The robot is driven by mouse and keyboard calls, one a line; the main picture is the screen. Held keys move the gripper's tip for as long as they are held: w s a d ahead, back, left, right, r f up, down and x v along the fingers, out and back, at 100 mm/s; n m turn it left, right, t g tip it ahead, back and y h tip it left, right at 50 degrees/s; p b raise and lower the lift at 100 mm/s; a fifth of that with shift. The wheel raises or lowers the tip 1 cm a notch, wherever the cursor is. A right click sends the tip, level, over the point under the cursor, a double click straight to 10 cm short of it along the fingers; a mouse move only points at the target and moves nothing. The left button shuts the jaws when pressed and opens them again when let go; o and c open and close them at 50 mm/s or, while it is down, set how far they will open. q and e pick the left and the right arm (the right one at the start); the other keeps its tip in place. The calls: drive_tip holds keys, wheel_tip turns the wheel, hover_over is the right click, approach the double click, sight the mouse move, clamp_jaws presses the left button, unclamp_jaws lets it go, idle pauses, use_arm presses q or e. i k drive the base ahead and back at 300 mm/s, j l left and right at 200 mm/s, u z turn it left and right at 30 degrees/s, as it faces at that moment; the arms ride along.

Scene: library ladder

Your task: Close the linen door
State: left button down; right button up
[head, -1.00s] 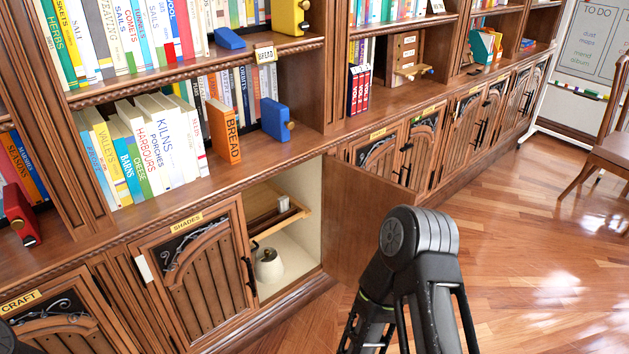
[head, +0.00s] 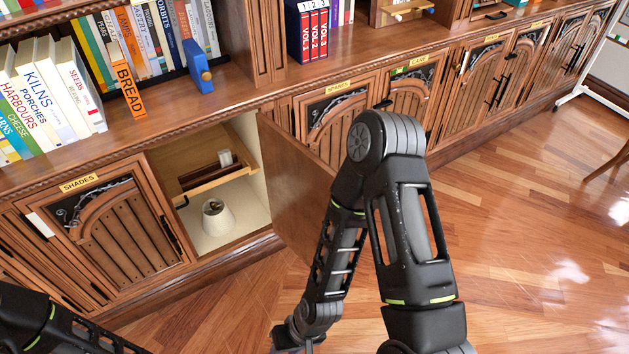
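One cabinet door (head: 290,185) stands open, swung out from the lower cabinet beside the SHADES door (head: 125,235). Its outer face is turned away, and I cannot read a LINEN label anywhere. The open compartment (head: 250,205) shows a pale inside, a wooden pull-out tray and a white lampshade-like object (head: 218,218). My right arm comes down in front of the door's right side; its forearm reaches toward the bottom edge, just right of the door. My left arm shows only at the lower left corner. Neither gripper's fingers are in view.
The wooden floor (head: 530,235) at right is clear.

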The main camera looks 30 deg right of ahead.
sight(297, 182)
drive_tip(key=i+l+u, duration=0.1)
drive_tip(key=l+u, duration=0.25)
drive_tip(key=l, duration=0.6)
drive_tip(key=l+u, duration=0.35)
drive_tip(key=l, duration=0.55)
drive_tip(key=k+l+u, duration=0.15)
drive_tip(key=l+u, duration=0.2)
drive_tip(key=l, duration=0.6)
drive_tip(key=i+l, duration=0.1)
drive_tip(key=l, duration=0.2)
drive_tip(key=i+l+u, duration=0.1)
drive_tip(key=l, duration=0.25)
drive_tip(key=k, duration=0.4)
drive_tip(key=k+z, duration=0.3)
drive_tip(key=z, duration=1.35)
drive_tip(key=k+j, duration=0.1)
drive_tip(key=j, duration=0.15)
drive_tip(key=k+j, duration=0.15)
drive_tip(key=j, duration=0.15)
